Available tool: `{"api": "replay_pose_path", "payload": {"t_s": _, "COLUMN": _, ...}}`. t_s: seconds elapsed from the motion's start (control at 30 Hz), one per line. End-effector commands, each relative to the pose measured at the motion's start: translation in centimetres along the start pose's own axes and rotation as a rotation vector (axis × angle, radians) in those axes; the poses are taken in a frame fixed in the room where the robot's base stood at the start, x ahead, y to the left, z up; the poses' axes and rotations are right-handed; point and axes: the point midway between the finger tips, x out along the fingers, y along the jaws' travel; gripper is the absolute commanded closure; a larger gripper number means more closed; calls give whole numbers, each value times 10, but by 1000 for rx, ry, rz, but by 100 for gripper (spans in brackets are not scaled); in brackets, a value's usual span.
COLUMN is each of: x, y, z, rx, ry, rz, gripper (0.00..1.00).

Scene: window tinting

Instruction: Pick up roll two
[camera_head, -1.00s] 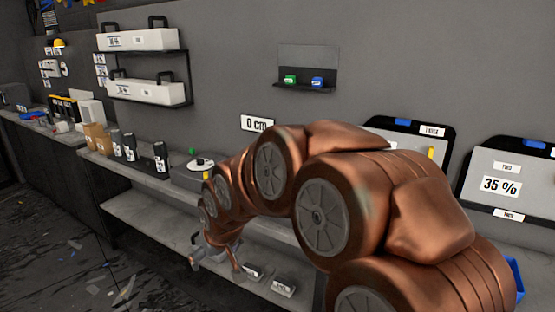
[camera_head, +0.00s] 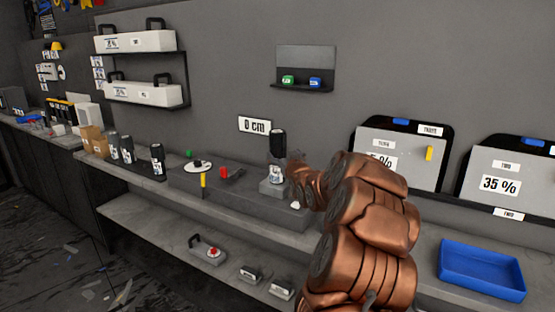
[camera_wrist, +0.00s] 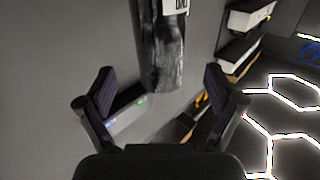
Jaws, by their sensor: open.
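A black roll with a white label low on its side (camera_head: 278,143) stands upright on the grey counter step near the middle of the head view. In the wrist view, which is turned upside down, a dark roll (camera_wrist: 162,50) comes in from the top edge, its white label cut off. My gripper (camera_wrist: 160,84) is open, one finger on each side of the roll's end in that picture.
A red tool (camera_head: 231,173), a white disc (camera_head: 198,166) and a yellow marker (camera_head: 203,185) lie left of the centre roll. A blue tray (camera_head: 482,270) is at right. A wall shelf (camera_head: 303,87) hangs above the roll. Small items lie on the lower shelf (camera_head: 225,275).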

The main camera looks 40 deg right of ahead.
Motion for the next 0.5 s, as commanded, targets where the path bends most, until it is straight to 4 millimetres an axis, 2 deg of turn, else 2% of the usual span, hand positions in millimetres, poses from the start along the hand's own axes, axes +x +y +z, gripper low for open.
{"api": "replay_pose_path", "payload": {"t_s": 0.5, "x": 32, "y": 0, "z": -5, "rx": -1, "ry": 3, "rz": 1, "gripper": 7}}
